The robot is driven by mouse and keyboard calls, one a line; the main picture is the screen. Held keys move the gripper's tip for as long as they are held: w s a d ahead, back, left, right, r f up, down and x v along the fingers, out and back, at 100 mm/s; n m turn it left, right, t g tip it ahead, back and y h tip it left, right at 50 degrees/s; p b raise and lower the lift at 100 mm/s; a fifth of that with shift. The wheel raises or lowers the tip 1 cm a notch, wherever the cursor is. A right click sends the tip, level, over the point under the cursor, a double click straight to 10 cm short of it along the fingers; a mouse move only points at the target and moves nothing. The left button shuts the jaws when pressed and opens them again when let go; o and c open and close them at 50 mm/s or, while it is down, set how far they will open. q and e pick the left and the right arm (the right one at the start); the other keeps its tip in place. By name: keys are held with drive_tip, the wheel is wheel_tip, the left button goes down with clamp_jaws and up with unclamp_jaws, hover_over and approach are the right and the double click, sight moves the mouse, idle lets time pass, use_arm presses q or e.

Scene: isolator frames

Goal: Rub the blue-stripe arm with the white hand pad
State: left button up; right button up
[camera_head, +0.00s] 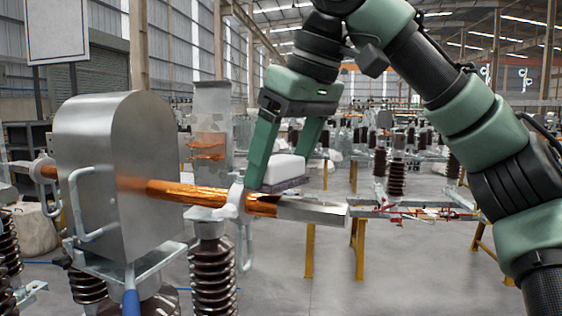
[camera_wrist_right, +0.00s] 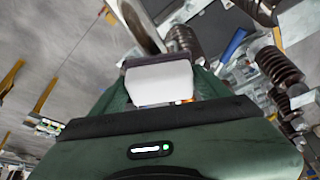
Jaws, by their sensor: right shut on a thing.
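The white hand pad (camera_head: 287,168) has a dark underside. My right gripper (camera_head: 281,160) is shut on it, with its green fingers on either side. The pad also shows between the fingers in the right wrist view (camera_wrist_right: 158,80). A copper-coloured arm (camera_head: 180,193) with a silver end (camera_head: 312,211) runs across the head view. The pad is just above and behind the arm near that end; I cannot tell if they touch. A blue bar (camera_head: 131,302) shows below the metal housing, but I see no clear blue stripe on the copper arm. My left gripper is out of view.
A large grey metal housing (camera_head: 130,170) surrounds part of the arm at left. Brown ribbed insulators (camera_head: 213,275) stand below. A pale ring-shaped clamp (camera_head: 236,203) sits on the arm close to my right gripper. Yellow posts (camera_head: 310,250) stand behind. Floor is open at lower right.

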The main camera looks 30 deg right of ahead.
sight(342, 205)
drive_tip(key=shift+f, duration=0.3)
drive_tip(key=shift+f+b, duration=0.5)
drive_tip(key=shift+b, duration=0.05)
drive_tip(key=shift+s+d+r+p, duration=0.25)
drive_tip(key=shift+s+d+p, duration=0.3)
drive_tip(key=shift+s+d, duration=0.35)
drive_tip(key=shift+s+d+f, duration=0.15)
drive_tip(key=shift+s+d, duration=0.6)
drive_tip(key=shift+s, duration=0.25)
drive_tip(key=shift+s+d+f, duration=0.1)
drive_tip(key=shift+s+d, duration=0.7)
drive_tip(key=shift+s, duration=0.15)
drive_tip(key=shift+s+d+f, duration=0.15)
drive_tip(key=shift+s+d, duration=0.6)
drive_tip(key=shift+s, duration=0.25)
drive_tip(key=shift+w+a+r, duration=0.1)
drive_tip(key=shift+w+a, duration=1)
drive_tip(key=shift+w, duration=0.2)
drive_tip(key=shift+w+a, duration=1.1)
drive_tip(key=shift+w, duration=0.25)
drive_tip(key=shift+w+a+r, duration=0.1)
drive_tip(key=shift+w+a, duration=1)
drive_tip(key=shift+w, duration=0.2)
drive_tip(key=shift+s, duration=0.1)
drive_tip(key=shift+d, duration=0.1)
